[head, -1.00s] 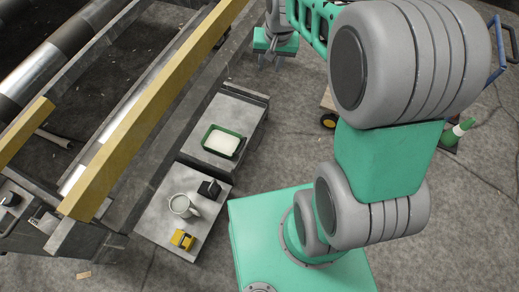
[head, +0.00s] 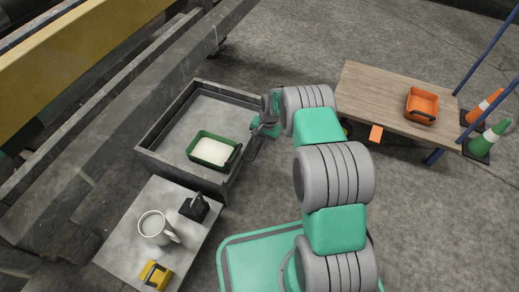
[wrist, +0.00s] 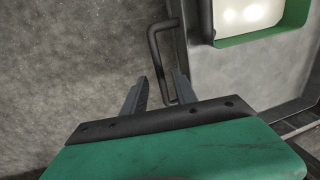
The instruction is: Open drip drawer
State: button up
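The drip drawer (head: 200,108) is a grey, low-walled box standing out beside the beams of the machine, its inside showing. A green tray (head: 205,162) with white contents sits in it, and part of the tray shows in the wrist view (wrist: 285,30). A dark bar handle (wrist: 157,55) projects from the drawer's front wall on the right. My gripper (head: 262,132) is at that front wall. In the wrist view, its fingers (wrist: 160,85) are apart, with the handle's near end between or just beyond their tips. I cannot tell whether they touch it.
A grey table in front of the drawer (head: 115,240) carries a pale mug (head: 153,226), a black block-like item (head: 194,206) and a yellow item (head: 155,274). A wooden bench (head: 365,95) with an orange bin (head: 422,104) and cones (head: 488,137) are at right.

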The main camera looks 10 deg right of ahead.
jog(key=shift+w+a+f+b, duration=0.1)
jog(key=shift+f+b, duration=0.1)
jog(key=shift+f, duration=0.45)
jog(key=shift+w+a+f+b, duration=0.1)
jog(key=shift+f+b, duration=0.05)
jog(key=shift+f, duration=0.45)
grip_shut()
dwell(0.4)
